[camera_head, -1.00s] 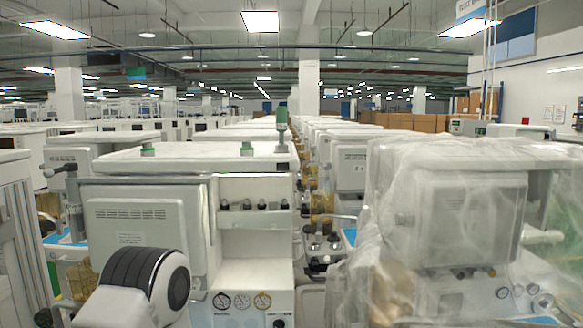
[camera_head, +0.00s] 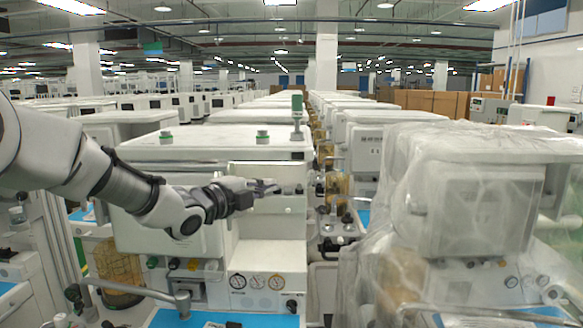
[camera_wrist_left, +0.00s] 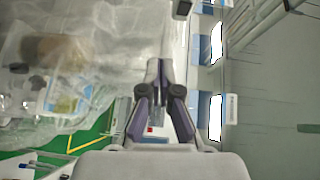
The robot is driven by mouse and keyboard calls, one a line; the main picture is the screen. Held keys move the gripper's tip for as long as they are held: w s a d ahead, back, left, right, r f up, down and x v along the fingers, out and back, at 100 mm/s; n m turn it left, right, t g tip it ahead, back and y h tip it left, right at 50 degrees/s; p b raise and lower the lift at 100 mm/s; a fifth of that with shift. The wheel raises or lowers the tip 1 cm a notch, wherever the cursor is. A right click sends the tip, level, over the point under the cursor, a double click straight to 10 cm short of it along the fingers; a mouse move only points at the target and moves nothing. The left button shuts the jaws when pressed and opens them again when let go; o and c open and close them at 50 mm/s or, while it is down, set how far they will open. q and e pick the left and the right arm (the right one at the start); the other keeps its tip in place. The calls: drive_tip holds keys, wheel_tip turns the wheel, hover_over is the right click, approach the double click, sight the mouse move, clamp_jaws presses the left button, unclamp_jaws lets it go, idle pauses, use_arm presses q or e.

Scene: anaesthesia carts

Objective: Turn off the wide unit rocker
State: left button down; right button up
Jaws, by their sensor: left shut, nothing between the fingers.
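A wide white anaesthesia unit (camera_head: 272,225) stands at centre left in the head view, with dials on its lower front panel. I cannot make out a rocker switch on it. My left gripper (camera_head: 279,188) reaches in from the left, in front of the unit's upper front. It is shut and empty. I cannot tell whether its tips touch the unit. In the left wrist view the gripper (camera_wrist_left: 165,75) shows with its fingers together, nothing between them. Part of the unit's front is hidden behind my left arm. My right gripper is not in view.
A unit wrapped in clear plastic (camera_head: 470,215) stands close on the right. A metal rail (camera_head: 135,291) and a blue work surface (camera_head: 225,318) lie low in front of the white unit. A narrow gap separates the two units. Rows of similar units fill the background.

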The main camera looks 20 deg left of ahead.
use_arm(q)
wheel_tip(320, 180, up, 4)
drive_tip(key=m, duration=0.1)
drive_tip(key=p, duration=0.6)
approach(299, 156)
drive_tip(key=w+d, duration=0.2)
drive_tip(key=d, duration=0.2)
drive_tip(key=w, duration=0.1)
drive_tip(key=w+a+p, duration=0.1)
drive_tip(key=w+p, duration=0.1)
drive_tip(key=shift+w+a+t, duration=0.2)
drive_tip(key=shift+a+t, duration=0.1)
drive_tip(key=shift+w+a+f, duration=0.15)
drive_tip(key=shift+w+a, duration=0.05)
drive_tip(key=shift+a, duration=0.05)
drive_tip(key=shift+d, duration=0.15)
